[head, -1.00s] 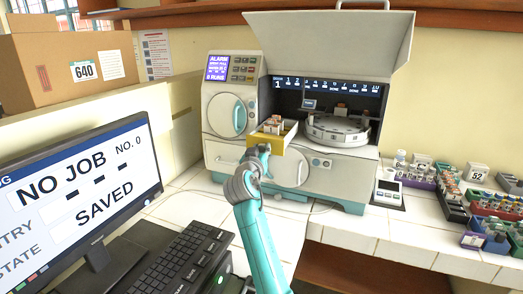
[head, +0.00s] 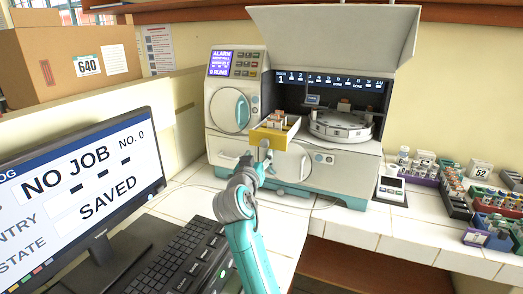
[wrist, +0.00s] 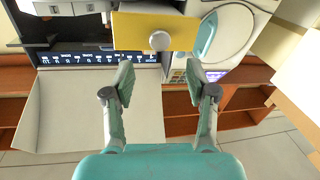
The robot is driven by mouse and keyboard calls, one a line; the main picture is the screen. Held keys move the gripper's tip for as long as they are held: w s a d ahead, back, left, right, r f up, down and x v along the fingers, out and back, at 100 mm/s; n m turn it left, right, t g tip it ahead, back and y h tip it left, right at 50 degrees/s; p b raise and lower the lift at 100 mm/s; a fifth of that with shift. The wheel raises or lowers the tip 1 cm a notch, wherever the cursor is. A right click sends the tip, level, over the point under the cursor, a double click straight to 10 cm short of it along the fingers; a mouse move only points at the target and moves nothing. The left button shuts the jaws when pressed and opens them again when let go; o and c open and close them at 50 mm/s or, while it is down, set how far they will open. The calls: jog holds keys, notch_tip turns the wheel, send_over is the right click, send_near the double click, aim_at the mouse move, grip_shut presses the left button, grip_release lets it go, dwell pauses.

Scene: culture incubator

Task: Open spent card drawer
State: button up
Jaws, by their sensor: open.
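The card drawer has a yellow front (head: 272,137) and stands out from the white incubator machine in the head view. In the head view my gripper (head: 262,163) is just in front of and below the drawer front.
The machine (head: 345,165) has a raised lid (head: 330,40) and a round carousel (head: 340,125). A monitor (head: 80,190) and keyboard (head: 180,255) stand at the left. Racks of vials (head: 490,200) fill the right counter. White tiles in front of the machine are mostly clear.

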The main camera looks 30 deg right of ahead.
jog(key=shift+v, duration=1.95)
